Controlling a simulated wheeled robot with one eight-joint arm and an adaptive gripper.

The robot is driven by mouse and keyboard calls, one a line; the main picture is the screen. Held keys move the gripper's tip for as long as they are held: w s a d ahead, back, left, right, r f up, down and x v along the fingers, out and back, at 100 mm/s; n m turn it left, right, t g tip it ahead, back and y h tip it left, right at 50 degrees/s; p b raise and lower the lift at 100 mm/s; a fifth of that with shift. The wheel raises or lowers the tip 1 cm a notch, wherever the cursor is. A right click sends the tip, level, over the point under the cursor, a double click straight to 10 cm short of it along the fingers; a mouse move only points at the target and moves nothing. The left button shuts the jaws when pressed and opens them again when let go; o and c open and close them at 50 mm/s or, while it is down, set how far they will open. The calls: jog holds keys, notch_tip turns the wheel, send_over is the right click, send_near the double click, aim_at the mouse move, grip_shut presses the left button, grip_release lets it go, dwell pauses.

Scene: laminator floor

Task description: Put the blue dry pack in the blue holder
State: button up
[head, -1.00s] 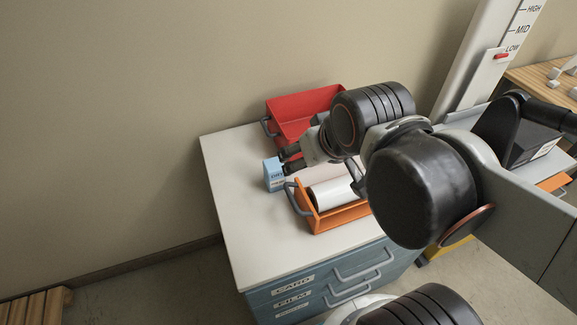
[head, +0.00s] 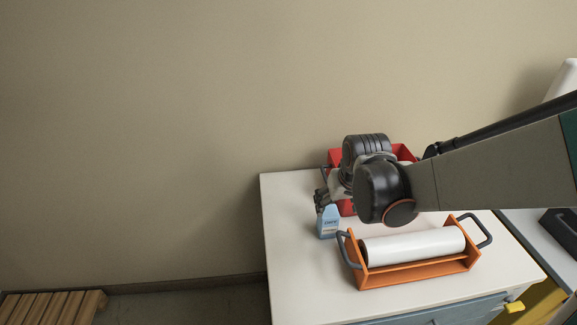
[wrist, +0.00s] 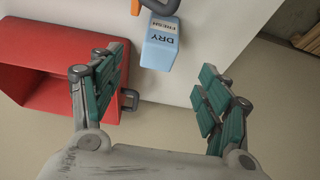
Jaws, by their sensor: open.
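The blue dry pack (head: 328,222) stands on the white cabinet top near its left edge. In the wrist view the pack (wrist: 159,50) shows its "DRY FRESH" label and lies beyond the fingertips, between their lines. My gripper (wrist: 160,88) is open and empty, with its green-padded fingers apart. In the head view my gripper (head: 321,198) is just behind the pack; I cannot tell if they touch. No blue holder shows in these frames.
An orange carrier (head: 415,272) with a white roll (head: 413,246) stands right of the pack. A red bin (head: 402,153) stands behind, partly hidden by my arm. The white top (head: 300,275) is clear at the front left. A wooden slatted piece (head: 50,307) is at lower left.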

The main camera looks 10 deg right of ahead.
aim_at(331, 215)
jog(key=b+x, duration=0.2)
jog(key=x, duration=0.6)
jog(key=shift+f+b, duration=0.15)
jog(key=shift+b, duration=0.25)
jog(key=shift+b+x, duration=1.3)
jog(key=shift+x, duration=1.75)
jog(key=shift+w, duration=0.1)
jog(key=c, duration=1.4)
jog(key=shift+r, duration=0.3)
